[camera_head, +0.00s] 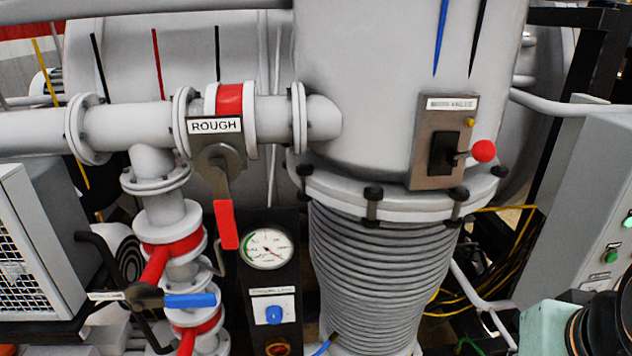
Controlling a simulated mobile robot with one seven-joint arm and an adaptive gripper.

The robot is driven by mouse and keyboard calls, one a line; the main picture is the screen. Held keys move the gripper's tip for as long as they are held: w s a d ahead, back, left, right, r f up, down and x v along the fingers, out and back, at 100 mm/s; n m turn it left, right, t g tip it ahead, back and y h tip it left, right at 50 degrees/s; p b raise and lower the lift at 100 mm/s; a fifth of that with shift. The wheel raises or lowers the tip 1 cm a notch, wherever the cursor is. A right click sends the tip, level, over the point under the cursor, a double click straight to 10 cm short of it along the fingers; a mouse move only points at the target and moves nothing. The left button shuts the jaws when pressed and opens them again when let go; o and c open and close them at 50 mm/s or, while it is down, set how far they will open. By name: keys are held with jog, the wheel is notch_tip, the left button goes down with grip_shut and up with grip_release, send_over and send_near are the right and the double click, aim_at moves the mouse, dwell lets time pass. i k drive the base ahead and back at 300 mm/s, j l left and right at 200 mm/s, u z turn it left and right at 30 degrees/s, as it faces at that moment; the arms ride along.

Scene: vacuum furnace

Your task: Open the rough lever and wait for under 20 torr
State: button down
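The rough lever (226,224) has a red grip and hangs down, slightly tilted, from its pivot below the white "ROUGH" label (214,125). The pivot sits on the horizontal grey pipe with a red band. A round dial gauge (266,249) with a white face and a green arc is just right of and below the red grip. Its needle is too small to read for certain.
A blue-handled lever (190,300) lies horizontally at lower left. A switch box (440,150) with a red ball knob is on the large vessel, above grey bellows (385,270). A grey cabinet (580,200) with green buttons stands at right. Space in front of the rough lever looks clear.

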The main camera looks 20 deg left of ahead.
aim_at(224, 212)
jog(key=u, duration=1.85)
jog(key=j+z, duration=0.15)
jog(key=j, duration=0.15)
jog(key=k, duration=0.05)
